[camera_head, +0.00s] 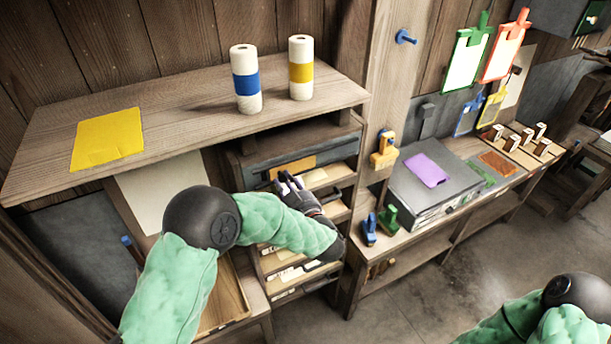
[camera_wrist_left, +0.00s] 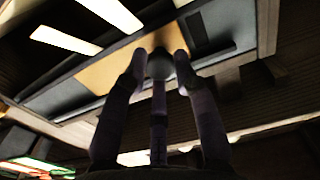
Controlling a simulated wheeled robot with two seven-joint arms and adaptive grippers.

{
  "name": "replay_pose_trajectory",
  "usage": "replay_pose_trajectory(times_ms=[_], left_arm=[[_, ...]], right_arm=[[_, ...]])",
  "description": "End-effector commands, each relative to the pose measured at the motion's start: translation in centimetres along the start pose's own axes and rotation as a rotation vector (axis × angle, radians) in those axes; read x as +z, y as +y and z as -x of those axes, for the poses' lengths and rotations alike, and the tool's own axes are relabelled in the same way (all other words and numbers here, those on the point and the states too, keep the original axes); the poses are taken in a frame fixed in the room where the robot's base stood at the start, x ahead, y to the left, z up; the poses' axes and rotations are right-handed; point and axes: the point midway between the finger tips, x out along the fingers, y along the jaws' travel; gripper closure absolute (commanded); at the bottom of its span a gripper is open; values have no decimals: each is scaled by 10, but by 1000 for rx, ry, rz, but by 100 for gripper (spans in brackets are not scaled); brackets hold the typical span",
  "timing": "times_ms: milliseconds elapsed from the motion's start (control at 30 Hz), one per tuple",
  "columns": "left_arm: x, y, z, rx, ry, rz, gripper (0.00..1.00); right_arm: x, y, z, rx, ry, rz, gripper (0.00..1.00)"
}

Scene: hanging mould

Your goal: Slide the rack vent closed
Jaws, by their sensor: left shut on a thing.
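The rack (camera_head: 345,185) stands under the wooden shelf, with a grey vent frame across its top front. The vent's tan sliding panel (camera_head: 297,167) shows in that frame; it is large in the left wrist view (camera_wrist_left: 108,76), with the grey frame (camera_wrist_left: 228,22) around it. My left gripper (camera_head: 284,178) is at the panel's lower edge. In the left wrist view its fingers (camera_wrist_left: 159,68) are shut around a dark rounded knob (camera_wrist_left: 160,60) on the panel. A dark slot-like strip lies right of the knob. The fingers and arm hide part of the rack front. My right gripper is out of view.
The shelf (camera_head: 190,120) above carries a yellow sheet (camera_head: 107,138) and two rolls, one blue-banded (camera_head: 246,80) and one yellow-banded (camera_head: 301,68). Right of the rack, a bench holds a grey box (camera_head: 420,190) with a purple sheet on it. Open floor lies in front.

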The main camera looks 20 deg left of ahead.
Motion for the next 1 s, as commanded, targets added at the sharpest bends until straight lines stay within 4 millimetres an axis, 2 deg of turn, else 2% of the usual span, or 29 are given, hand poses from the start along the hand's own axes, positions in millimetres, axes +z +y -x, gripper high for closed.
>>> replay_pose_trajectory(times_ms=[100,300,700,733,800,1000], left_arm=[[1,-22,0,-3,-2,-1,100],[1,-40,0,-1,-2,-2,100],[2,-44,0,-4,-3,-3,100],[2,-44,0,-4,-3,-3,69],[2,-44,0,-4,-3,-3,49],[1,-43,0,-2,-2,-1,48]], right_arm=[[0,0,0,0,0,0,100],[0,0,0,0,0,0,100],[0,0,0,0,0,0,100],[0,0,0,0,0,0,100],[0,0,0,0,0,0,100],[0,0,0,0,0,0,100]])
